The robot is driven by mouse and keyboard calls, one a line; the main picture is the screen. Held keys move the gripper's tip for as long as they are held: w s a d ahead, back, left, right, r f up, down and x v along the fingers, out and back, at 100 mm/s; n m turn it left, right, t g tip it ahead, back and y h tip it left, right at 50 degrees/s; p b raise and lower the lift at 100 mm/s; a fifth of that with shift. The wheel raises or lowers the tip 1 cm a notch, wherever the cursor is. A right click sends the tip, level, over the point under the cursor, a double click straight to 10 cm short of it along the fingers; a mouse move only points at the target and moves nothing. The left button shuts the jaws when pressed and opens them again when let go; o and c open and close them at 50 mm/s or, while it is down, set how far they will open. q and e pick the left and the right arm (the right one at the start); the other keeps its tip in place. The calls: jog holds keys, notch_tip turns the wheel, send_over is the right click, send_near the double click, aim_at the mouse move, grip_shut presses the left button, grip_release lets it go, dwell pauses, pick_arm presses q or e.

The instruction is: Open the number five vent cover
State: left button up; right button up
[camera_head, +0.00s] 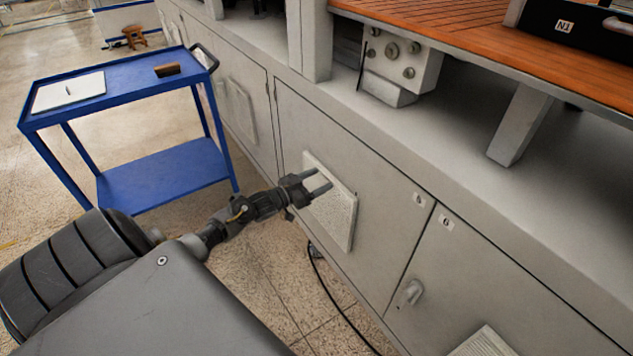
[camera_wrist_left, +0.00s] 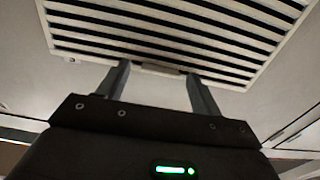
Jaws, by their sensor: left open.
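The vent cover (camera_head: 340,215) is a pale panel set in the cabinet door that bears a small number label (camera_head: 418,199), too small to read surely. My left gripper (camera_head: 324,182) is in front of the cover's upper part, its two fingers open. In the left wrist view the slatted vent cover (camera_wrist_left: 170,30) fills the top, with a small dark tab (camera_wrist_left: 160,68) at its near edge. The open left gripper (camera_wrist_left: 158,78) has one finger on each side of the tab. Contact cannot be told. My right gripper is not seen.
A blue cart (camera_head: 118,92) with a white board and a brown block stands at the left. The neighbouring door, labelled 6 (camera_head: 446,221), has a handle (camera_head: 411,292) and another vent (camera_head: 482,343). A black cable (camera_head: 335,300) lies on the floor below the cabinet.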

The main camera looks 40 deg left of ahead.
pick_arm(q)
jog(key=c, duration=1.4)
jog(key=shift+f, duration=0.1)
